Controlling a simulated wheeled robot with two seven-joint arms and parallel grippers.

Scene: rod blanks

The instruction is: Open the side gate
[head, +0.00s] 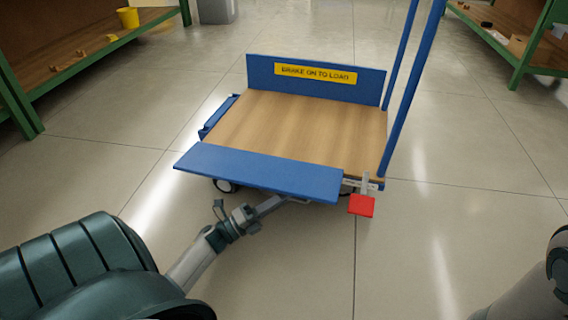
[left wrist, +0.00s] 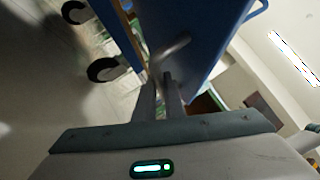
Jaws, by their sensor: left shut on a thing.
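The side gate (head: 258,172) is the blue panel along the near side of a flat cart. It appears to lean outward from the wooden deck (head: 290,125). In the left wrist view the gate (left wrist: 208,35) is a large blue face close ahead. My left gripper (head: 278,203) is at the gate's lower outer side. It is shut on the grey gate handle (left wrist: 170,48), which shows between and beyond the fingers. The exact contact is partly hidden under the panel in the head view. My right gripper is out of view; only part of that arm shows at the right edge.
A blue end board (head: 328,83) with a yellow "BRAKE ON TO LOAD" label stands at the back. A red pedal (head: 361,205) sits at the cart's near right corner, below blue push-handle posts (head: 408,90). Green-framed shelves (head: 75,60) stand left and right. Floor nearby is clear.

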